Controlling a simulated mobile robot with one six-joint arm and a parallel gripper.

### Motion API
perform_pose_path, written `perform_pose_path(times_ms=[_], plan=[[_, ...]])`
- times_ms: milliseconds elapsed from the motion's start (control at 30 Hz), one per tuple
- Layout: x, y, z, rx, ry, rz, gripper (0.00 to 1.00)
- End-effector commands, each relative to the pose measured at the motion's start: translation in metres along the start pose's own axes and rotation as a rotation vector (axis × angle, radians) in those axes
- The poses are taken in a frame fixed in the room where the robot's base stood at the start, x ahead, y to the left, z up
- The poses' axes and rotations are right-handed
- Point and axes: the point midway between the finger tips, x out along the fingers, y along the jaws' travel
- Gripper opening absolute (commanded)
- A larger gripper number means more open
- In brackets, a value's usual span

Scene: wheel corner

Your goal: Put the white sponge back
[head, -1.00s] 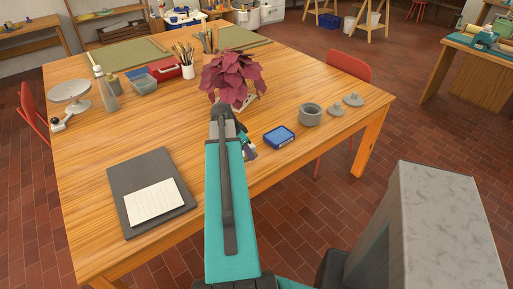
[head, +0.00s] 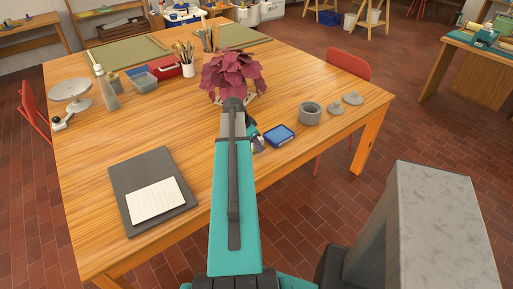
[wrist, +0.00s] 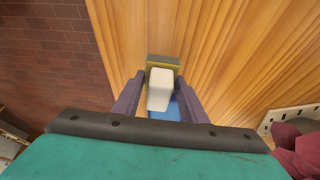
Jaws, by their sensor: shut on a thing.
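The white sponge (wrist: 160,90) is a pale block between the two dark fingers of my gripper (wrist: 160,98) in the wrist view. My gripper is shut on it. In the head view my gripper (head: 257,143) is mostly hidden behind my arm, and the sponge cannot be made out there. A shallow blue tray (head: 279,136) lies on the table just right of my gripper. Blue (wrist: 183,111) also shows behind the sponge in the wrist view. Whether the sponge touches anything below is hidden.
A grey and yellowish block (wrist: 163,61) shows just beyond the sponge. A plant with dark red leaves (head: 231,75) stands behind my gripper. A grey pot (head: 310,113) and two small grey pieces stand right of the tray. A dark board with paper (head: 155,200) lies at left.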

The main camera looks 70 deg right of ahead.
Motion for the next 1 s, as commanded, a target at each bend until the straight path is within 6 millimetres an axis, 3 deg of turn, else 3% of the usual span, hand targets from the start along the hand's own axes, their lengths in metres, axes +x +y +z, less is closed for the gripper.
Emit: perform_pose_path(times_ms=[67,400,967,1000], plan=[[0.004,-0.005,-0.01,0.001,-0.001,0.001,0.2],[0.03,-0.003,0.005,0.0,-0.001,0.0,0.2],[0.037,-0.002,0.007,0.001,0.0,0.0,0.2],[0.036,-0.002,0.007,0.001,0.0,0.0,0.45]])
